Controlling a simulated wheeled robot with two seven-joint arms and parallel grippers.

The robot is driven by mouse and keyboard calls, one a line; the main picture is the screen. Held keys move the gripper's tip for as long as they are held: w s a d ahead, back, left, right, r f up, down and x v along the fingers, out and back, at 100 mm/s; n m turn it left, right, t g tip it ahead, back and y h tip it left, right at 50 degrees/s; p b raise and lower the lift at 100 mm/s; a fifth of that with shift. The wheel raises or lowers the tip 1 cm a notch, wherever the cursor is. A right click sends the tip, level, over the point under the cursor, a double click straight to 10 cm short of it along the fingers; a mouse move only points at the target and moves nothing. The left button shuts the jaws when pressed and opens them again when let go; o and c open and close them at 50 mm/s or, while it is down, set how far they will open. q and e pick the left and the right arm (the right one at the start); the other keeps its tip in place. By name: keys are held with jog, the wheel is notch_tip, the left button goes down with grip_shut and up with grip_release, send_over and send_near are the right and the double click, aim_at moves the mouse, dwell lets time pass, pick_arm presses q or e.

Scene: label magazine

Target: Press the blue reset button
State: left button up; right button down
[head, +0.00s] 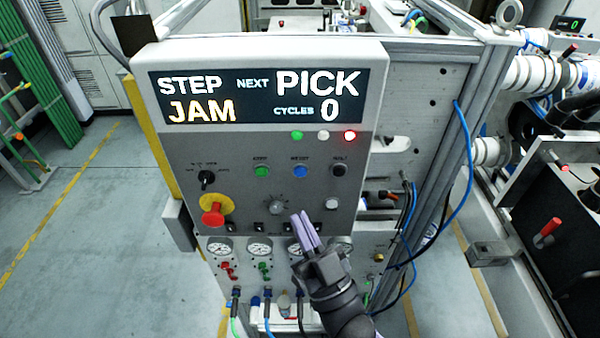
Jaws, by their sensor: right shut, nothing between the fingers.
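The blue reset button (300,171) sits on the grey control panel (225,160), between a green button (262,171) and a black button (339,170). My right gripper (302,217) is in front of the lower part of the panel, below the blue button. Its pale purple fingers are together, empty, and point up toward the panel. The blue button is not covered, and a gap shows between it and the fingertips in the picture. My left gripper is not in view.
The display (262,97) reads STEP JAM, NEXT PICK, CYCLES 0. A red lamp (350,135) glows beneath it. A red emergency stop (212,215), a dark selector switch (206,178) and a grey knob (276,201) stick out nearby. Gauges (259,248) and hoses are below.

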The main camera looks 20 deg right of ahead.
aim_at(300, 171)
jog(key=shift+w+d+b, duration=0.3)
jog(key=shift+w+b, duration=0.05)
jog(key=shift+w, duration=0.75)
jog(key=shift+w+d+b, duration=0.35)
jog(key=shift+w+b, duration=0.05)
jog(key=shift+w, duration=0.7)
jog(key=shift+w+d+b, duration=0.3)
jog(key=shift+w+b, duration=0.05)
jog(key=shift+w, duration=0.75)
jog(key=shift+w, duration=0.1)
jog(key=shift+w+d, duration=0.1)
jog(key=shift+w, duration=0.2)
jog(key=shift+w+d+b, duration=0.1)
jog(key=shift+w+b, duration=0.25)
jog(key=shift+b, duration=0.05)
jog(key=shift+s+a+p, duration=0.2)
jog(key=shift+s+p, duration=0.25)
jog(key=shift+s, duration=0.3)
